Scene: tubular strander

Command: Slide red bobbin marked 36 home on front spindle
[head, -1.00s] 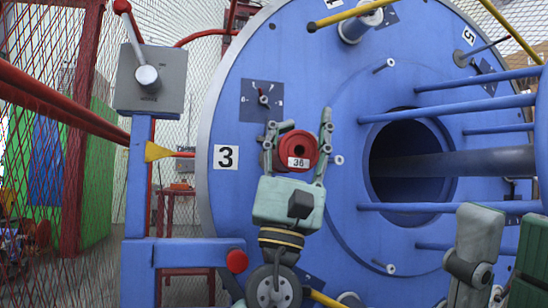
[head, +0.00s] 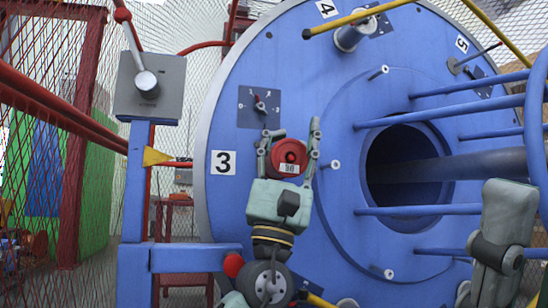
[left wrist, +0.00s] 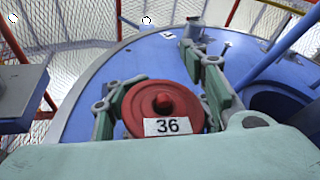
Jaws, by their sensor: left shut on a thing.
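The red bobbin (head: 289,157) with a white label sits between the fingers of my left gripper (head: 290,140), in front of the blue disc (head: 340,110) and right of the number 3 plate. My left gripper is shut on it, a finger on each side. My right gripper's fingers are not in view.
A grey lever box (head: 152,85) on a blue post (head: 135,200) stands left, with a yellow pointer (head: 157,157). Blue rods (head: 440,122) and a central shaft (head: 450,166) reach out on the right. A yellow bar (head: 360,15) crosses above. Mesh fencing encloses the left side.

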